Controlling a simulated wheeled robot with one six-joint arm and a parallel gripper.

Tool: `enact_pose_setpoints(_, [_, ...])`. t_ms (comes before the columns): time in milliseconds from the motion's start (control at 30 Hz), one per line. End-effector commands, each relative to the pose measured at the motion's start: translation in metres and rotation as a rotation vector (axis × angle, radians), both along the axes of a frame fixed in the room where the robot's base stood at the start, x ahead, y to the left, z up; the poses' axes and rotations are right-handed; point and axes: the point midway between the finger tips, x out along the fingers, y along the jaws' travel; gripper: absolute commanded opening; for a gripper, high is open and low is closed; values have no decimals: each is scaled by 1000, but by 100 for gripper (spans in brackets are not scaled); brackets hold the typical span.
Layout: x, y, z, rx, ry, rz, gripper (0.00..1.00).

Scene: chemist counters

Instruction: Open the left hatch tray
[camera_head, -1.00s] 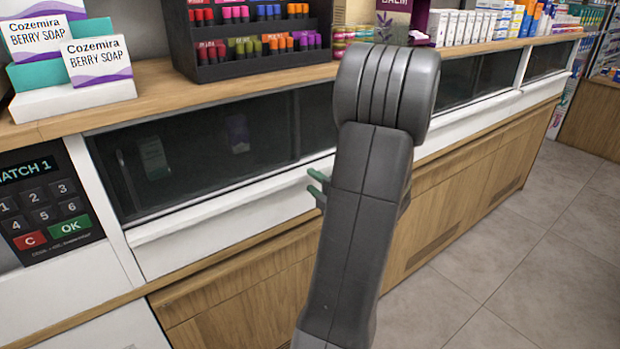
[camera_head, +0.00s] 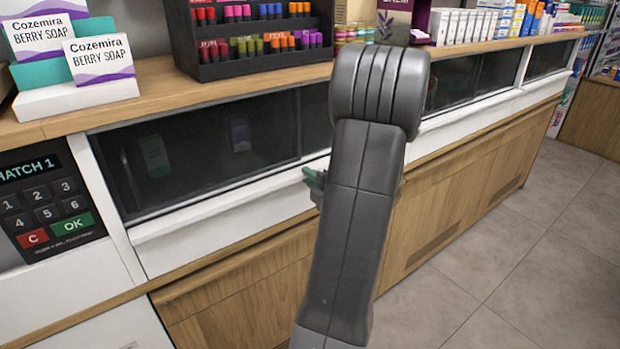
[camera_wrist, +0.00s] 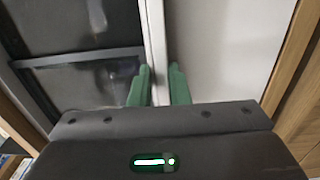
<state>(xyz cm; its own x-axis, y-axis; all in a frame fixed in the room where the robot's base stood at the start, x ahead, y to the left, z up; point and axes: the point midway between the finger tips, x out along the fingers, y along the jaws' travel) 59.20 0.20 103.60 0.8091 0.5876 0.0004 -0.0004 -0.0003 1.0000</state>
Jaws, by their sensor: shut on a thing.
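The left hatch (camera_head: 210,150) is a dark glass window in the counter front, with a white tray front (camera_head: 205,228) and a protruding lip below it. Two blurred packages show dimly behind the glass. My gripper (camera_head: 314,182) is at the right part of this lip, mostly hidden behind my grey arm. In the wrist view, the green fingers of my gripper (camera_wrist: 158,88) are on either side of a white edge (camera_wrist: 155,45), the tray's lip, and are shut on it. I see no clear gap showing that the tray is pulled out.
A keypad (camera_head: 45,205) reading HATCH 1 is left of the window. Soap boxes (camera_head: 98,60) and a dark lipstick rack (camera_head: 255,65) stand on the wooden countertop (camera_head: 150,95) above. Wooden panels (camera_head: 240,290) lie below the tray. Tiled floor (camera_head: 520,250) is free at right.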

Motion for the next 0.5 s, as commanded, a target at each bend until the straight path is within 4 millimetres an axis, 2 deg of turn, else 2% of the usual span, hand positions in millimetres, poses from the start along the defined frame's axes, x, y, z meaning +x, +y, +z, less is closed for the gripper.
enact_pose_setpoints(267, [-23,-18,1,0,3,-3,0])
enact_pose_setpoints(500, [-68,-50,2,1,5,-5,0])
